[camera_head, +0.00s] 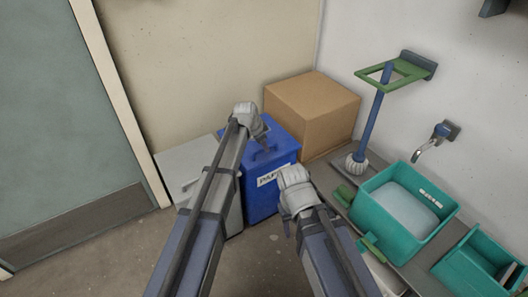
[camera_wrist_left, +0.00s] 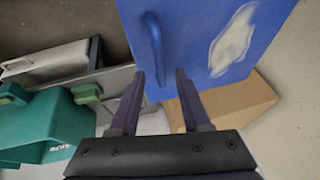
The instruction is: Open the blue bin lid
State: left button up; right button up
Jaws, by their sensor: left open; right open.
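The blue bin (camera_head: 262,203) stands against the back wall with a white paper label on its front. Its blue lid (camera_head: 282,140) looks shut in the head view. In the left wrist view the lid (camera_wrist_left: 195,20) fills the upper middle, with a raised blue handle (camera_wrist_left: 153,40) and a pale patch. My left gripper (camera_wrist_left: 162,80) is open. Its two fingers point at the lid, one on each side of the handle's near end; contact is unclear. My right gripper (camera_head: 292,178) is in front of the bin, low by the label; its fingertips are mostly hidden.
A cardboard box (camera_head: 313,110) stands right behind the bin, and a pale grey bin (camera_head: 185,160) stands to its left. A blue-handled brush (camera_head: 372,125), teal tub (camera_head: 378,205) and second teal container (camera_head: 465,272) are to the right. Floor at left is clear.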

pick_arm(q)
jog(key=b+x, duration=0.1)
jog(key=x, duration=0.1)
jog(key=shift+w+f, duration=0.1)
jog(key=shift+f, duration=0.2)
grip_shut()
jog(key=shift+r, duration=0.1)
dwell(1.2)
